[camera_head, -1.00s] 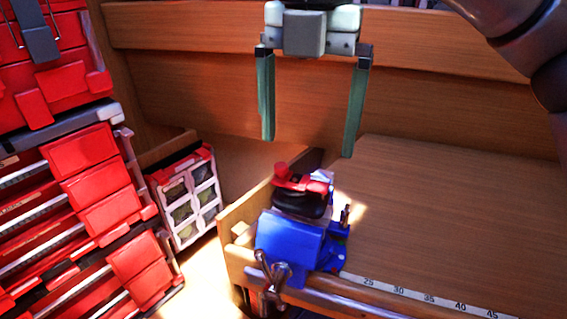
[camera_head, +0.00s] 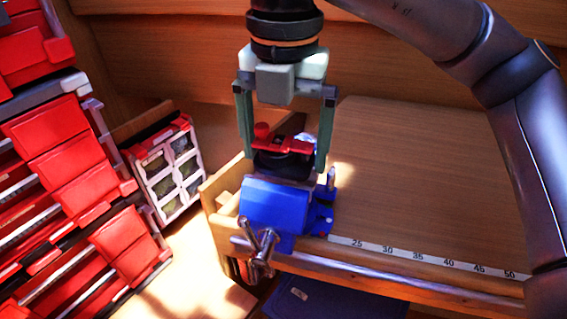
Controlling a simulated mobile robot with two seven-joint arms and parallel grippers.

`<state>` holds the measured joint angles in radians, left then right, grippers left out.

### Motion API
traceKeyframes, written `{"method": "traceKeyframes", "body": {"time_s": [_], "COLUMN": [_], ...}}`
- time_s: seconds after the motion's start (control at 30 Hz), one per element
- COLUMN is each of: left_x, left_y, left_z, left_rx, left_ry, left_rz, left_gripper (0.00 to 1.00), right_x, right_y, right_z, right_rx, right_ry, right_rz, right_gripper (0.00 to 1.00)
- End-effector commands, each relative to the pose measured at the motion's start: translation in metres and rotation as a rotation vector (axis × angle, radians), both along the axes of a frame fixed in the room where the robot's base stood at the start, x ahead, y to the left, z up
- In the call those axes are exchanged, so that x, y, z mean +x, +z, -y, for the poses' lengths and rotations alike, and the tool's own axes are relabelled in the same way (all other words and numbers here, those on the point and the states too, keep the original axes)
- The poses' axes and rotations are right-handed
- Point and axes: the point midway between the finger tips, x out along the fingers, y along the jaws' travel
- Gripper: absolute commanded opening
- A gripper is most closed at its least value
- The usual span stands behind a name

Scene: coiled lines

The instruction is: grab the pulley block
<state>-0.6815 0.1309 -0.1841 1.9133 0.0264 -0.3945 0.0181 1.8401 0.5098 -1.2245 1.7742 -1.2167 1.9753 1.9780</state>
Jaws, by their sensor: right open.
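A red and black object, which looks to be the pulley block (camera_head: 286,163), sits on top of a blue vise (camera_head: 275,205) at the front left corner of the wooden bench. My right gripper (camera_head: 284,163) is above the vise and points down. Its two green fingers are open, one on each side of the red and black object. The object seems to lie between the fingertips; I cannot tell whether either finger touches it. My left gripper is not in view.
The bench top (camera_head: 420,180) is bare to the right, with a ruler strip (camera_head: 417,259) along its front edge. The vise's metal handle (camera_head: 260,242) sticks out in front. Red drawers (camera_head: 70,165) and a white-framed organizer (camera_head: 168,172) stand at the left.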

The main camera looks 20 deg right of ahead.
Motion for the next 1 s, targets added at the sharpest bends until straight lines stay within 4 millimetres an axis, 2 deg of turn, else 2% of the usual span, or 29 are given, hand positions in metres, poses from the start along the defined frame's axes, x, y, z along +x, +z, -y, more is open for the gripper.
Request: {"method": "traceKeyframes", "body": {"time_s": [0.1, 0.2, 0.47, 1.0], "left_x": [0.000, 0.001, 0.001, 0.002], "left_y": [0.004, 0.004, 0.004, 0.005], "left_z": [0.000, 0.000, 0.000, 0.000], "left_rx": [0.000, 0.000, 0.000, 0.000], "left_ry": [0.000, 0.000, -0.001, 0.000], "left_rz": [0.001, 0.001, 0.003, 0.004], "left_gripper": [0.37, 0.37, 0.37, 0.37], "right_x": [-0.001, -0.001, -0.001, -0.001], "right_y": [-0.016, -0.024, -0.026, -0.025], "right_z": [0.000, 0.000, -0.001, -0.001], "right_rx": [-0.001, -0.001, 0.000, 0.000], "right_ry": [-0.001, -0.001, -0.001, -0.001], "right_rz": [-0.002, 0.001, 0.001, 0.001], "right_gripper": [1.00, 1.00, 0.99, 0.38]}}
